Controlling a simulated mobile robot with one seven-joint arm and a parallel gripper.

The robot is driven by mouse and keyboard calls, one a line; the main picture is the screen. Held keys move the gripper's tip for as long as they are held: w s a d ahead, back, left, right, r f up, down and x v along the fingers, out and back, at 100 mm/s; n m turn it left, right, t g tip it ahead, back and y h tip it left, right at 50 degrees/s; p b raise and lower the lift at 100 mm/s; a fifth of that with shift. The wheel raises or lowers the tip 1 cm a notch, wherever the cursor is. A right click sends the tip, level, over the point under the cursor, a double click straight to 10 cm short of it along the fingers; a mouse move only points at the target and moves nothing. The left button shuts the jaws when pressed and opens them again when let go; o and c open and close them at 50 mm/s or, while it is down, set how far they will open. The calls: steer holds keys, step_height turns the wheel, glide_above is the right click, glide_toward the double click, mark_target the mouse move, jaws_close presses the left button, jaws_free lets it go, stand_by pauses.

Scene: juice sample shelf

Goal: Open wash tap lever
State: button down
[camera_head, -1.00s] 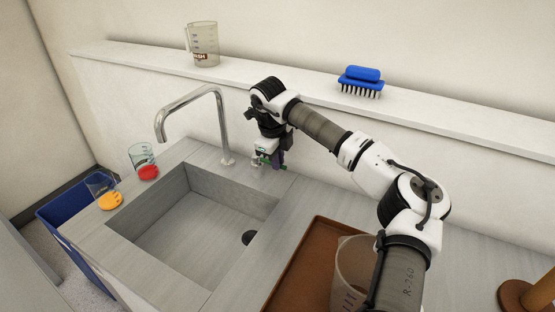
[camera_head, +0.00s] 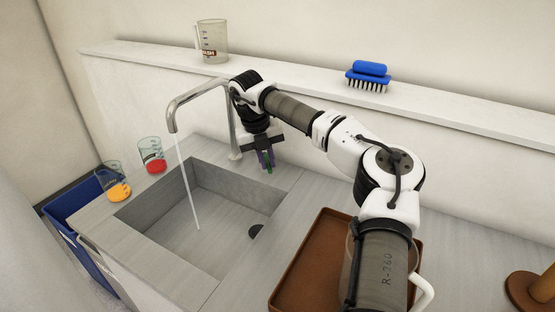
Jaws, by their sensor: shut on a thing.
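The chrome tap (camera_head: 183,98) arches over the back of the grey sink (camera_head: 150,222). A thin stream of water (camera_head: 187,185) runs from its spout into the basin. My gripper (camera_head: 267,163) points down just right of the tap's column, at the counter behind the sink. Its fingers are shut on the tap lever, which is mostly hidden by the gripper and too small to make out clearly.
Two small glass beakers, one with red (camera_head: 154,166) and one with orange contents (camera_head: 118,192), stand left of the sink. A brown tray (camera_head: 295,287) lies right. A jug (camera_head: 213,40) and blue brush (camera_head: 369,75) sit on the ledge (camera_head: 300,75).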

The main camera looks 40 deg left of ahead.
steer(key=shift+s+a+r+m, duration=0.1)
steer(key=shift+s+a+m, duration=0.2)
steer(key=shift+m, duration=0.35)
steer(key=shift+s+a+m, duration=0.2)
steer(key=shift+a+m, duration=0.15)
steer(key=shift+m, duration=0.3)
steer(key=c, duration=1.5)
jaws_free()
steer(key=r, duration=0.4)
steer(key=s+a+r+b, duration=0.1)
steer(key=r, duration=0.4)
steer(key=a+r, duration=0.1)
steer(key=r, duration=0.3)
steer(key=shift+s+a+r, duration=0.15)
steer(key=shift+s+r, duration=0.1)
